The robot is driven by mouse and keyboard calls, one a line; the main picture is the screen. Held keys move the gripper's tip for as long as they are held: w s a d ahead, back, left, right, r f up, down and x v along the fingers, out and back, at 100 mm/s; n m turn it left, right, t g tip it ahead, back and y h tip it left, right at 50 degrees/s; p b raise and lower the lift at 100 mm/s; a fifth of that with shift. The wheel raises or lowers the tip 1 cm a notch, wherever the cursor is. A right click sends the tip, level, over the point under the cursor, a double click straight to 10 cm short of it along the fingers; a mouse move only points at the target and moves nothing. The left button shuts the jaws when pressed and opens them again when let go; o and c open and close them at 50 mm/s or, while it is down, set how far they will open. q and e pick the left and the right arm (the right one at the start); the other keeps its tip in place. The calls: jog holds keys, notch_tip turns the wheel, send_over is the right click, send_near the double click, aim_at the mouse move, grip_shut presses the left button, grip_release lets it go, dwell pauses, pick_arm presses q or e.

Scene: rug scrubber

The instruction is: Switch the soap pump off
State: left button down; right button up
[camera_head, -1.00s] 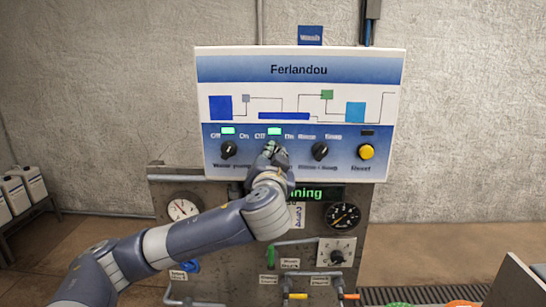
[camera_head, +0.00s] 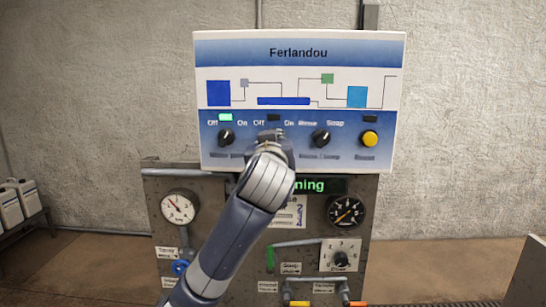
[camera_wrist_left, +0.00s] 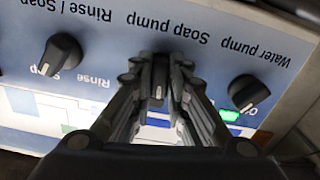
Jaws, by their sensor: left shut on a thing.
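The soap pump knob (camera_wrist_left: 158,78) is a black rotary knob on the panel, between the fingers of my left gripper (camera_wrist_left: 160,85) in the left wrist view. My left gripper (camera_head: 272,138) is shut on it and hides it in the head view. The lamp above the soap pump knob (camera_head: 273,117) is dark. The water pump knob (camera_head: 226,137) is to the left, under a lit green lamp (camera_head: 225,117). The rinse/soap knob (camera_head: 320,138) is to the right. My right gripper is in neither view.
A yellow reset button (camera_head: 369,138) is at the panel's right. Below the panel (camera_head: 298,85) are a left gauge (camera_head: 178,207), a right gauge (camera_head: 345,211), a lit green display (camera_head: 320,186) and pipes with valve handles. White canisters (camera_head: 20,204) stand at far left.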

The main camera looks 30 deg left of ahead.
pick_arm(q)
jog(key=n+b, duration=0.2)
jog(key=n, duration=0.2)
jog(key=shift+n, duration=0.3)
dwell(0.5)
jog(key=c, duration=1.6)
grip_release()
jog(key=shift+o, duration=0.2)
jog(key=v, duration=1.2)
